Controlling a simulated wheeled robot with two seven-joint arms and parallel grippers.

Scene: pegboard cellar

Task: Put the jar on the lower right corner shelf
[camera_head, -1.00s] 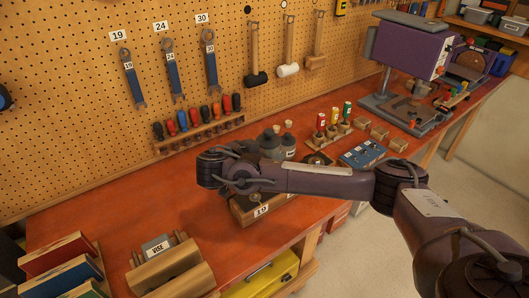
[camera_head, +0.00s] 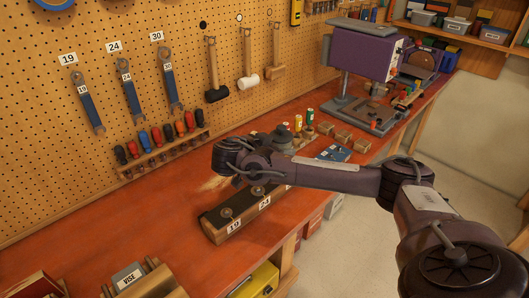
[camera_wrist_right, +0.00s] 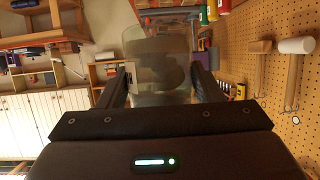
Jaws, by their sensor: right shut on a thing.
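The jar (camera_wrist_right: 146,48) is a clear, see-through vessel in the right wrist view, upper middle. My right gripper (camera_wrist_right: 158,84) is shut on it, with one dark finger on each side. In the head view my right arm reaches in from the right over the workbench; its wrist hides the fingers, and I cannot make out the jar there. A wooden corner shelf (camera_head: 478,36) stands at the upper right of the head view, with bins on it. My left gripper is not in view.
The red workbench (camera_head: 120,235) runs along the pegboard. A numbered wooden block (camera_head: 249,216) lies below my right wrist. Floor is open at right.

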